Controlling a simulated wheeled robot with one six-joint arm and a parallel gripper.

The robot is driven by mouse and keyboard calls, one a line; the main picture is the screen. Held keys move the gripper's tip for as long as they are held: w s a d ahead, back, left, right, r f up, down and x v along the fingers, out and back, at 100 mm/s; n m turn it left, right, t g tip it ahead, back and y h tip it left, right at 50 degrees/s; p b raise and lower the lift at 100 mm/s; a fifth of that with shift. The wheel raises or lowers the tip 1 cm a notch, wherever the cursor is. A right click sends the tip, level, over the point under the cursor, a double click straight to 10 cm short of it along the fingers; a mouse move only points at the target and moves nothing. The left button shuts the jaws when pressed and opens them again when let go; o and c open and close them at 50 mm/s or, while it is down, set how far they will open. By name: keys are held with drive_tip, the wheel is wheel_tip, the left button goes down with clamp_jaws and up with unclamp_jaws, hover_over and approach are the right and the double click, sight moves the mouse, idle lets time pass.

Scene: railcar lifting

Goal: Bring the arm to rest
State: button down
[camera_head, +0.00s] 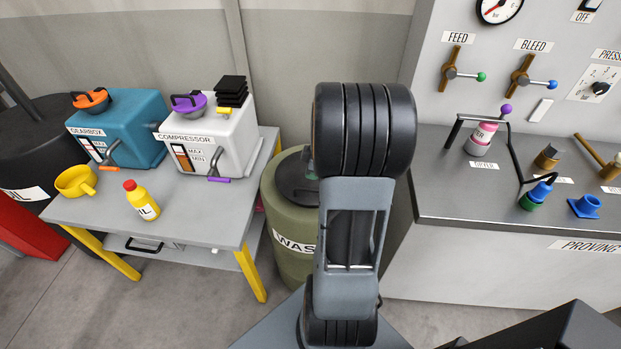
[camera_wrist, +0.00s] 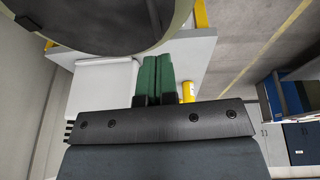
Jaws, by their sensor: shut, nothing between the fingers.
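My arm stands upright in the middle of the head view and blocks my gripper from sight there. In the wrist view my gripper (camera_wrist: 152,82) shows its two green fingers side by side, shut and with nothing between them. The fingers point toward a large round drum with a dark top (camera_wrist: 90,18). It appears to be the olive waste drum (camera_head: 287,235), partly hidden behind my arm in the head view. Whether the fingers touch it cannot be told.
A grey table (camera_head: 190,229) at left holds the teal gearbox (camera_head: 133,130), white compressor (camera_head: 222,133), yellow cup (camera_head: 76,181) and oil bottle (camera_head: 142,200). At right is the proving bench (camera_head: 450,205) with valves and small fittings. Some floor (camera_head: 80,300) is bare at lower left.

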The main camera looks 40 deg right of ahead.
drive_tip(key=a+v, duration=0.1)
drive_tip(key=v, duration=0.6)
drive_tip(key=shift+s+d, duration=0.2)
drive_tip(key=shift+d, duration=0.05)
drive_tip(key=shift+r, duration=0.15)
drive_tip(key=s+a+r+m+h, duration=0.1)
drive_tip(key=a+m, duration=0.3)
drive_tip(key=a, duration=0.7)
drive_tip(key=s+a+r+m, duration=0.1)
drive_tip(key=s+a+m, duration=0.3)
drive_tip(key=a, duration=0.7)
drive_tip(key=shift+a+m+t+h, duration=0.3)
drive_tip(key=shift+m+h, duration=0.1)
drive_tip(key=shift+r, duration=0.1)
